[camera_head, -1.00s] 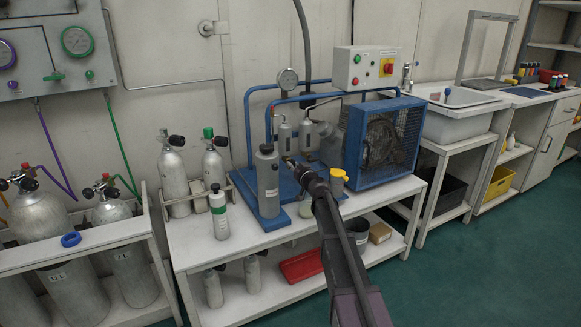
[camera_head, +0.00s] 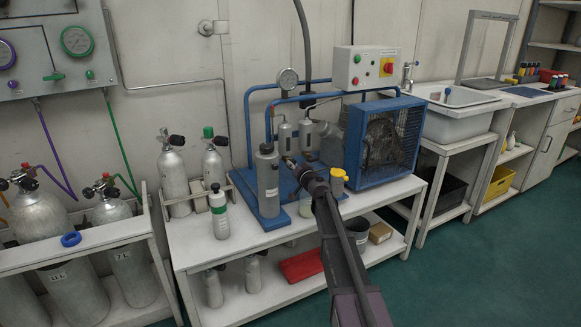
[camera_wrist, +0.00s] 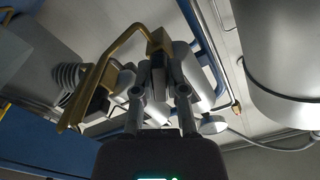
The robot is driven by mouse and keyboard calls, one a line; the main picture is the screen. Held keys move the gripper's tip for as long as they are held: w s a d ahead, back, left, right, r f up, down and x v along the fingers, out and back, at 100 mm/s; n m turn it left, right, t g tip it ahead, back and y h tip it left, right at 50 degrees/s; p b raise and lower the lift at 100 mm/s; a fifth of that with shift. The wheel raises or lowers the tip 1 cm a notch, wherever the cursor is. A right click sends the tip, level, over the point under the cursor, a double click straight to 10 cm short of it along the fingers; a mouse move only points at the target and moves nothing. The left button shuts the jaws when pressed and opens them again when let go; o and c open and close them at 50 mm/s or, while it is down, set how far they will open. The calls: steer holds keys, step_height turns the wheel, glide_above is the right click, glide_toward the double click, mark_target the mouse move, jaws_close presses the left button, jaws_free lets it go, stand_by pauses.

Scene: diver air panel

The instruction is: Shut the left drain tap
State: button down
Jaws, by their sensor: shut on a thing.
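Two small grey cylinders hang on the blue compressor frame in the head view, the left one (camera_head: 285,138) and the right one (camera_head: 307,138). My gripper (camera_head: 289,161) reaches in just below the left one, and the tap there is too small and covered to make out. In the wrist view a brass tap body (camera_wrist: 158,41) with a long bent brass arm (camera_wrist: 97,80) shows close in front of my fingers. My gripper (camera_wrist: 158,88) is shut on a small part of this left drain tap, between the fingertips. I cannot tell the handle's exact angle.
A tall grey cylinder (camera_head: 267,180) stands just left of my gripper; a large grey cylinder (camera_wrist: 275,55) fills the wrist view's right side. The blue fan cage (camera_head: 384,142) is to the right. A yellow-topped container (camera_head: 338,181) stands beside my arm.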

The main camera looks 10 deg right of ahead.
steer(key=m, duration=0.6)
steer(key=shift+s+a, duration=0.1)
steer(key=m, duration=0.5)
steer(key=shift+m, duration=0.4)
steer(key=c, duration=0.7)
jaws_free()
steer(key=shift+v, duration=6)
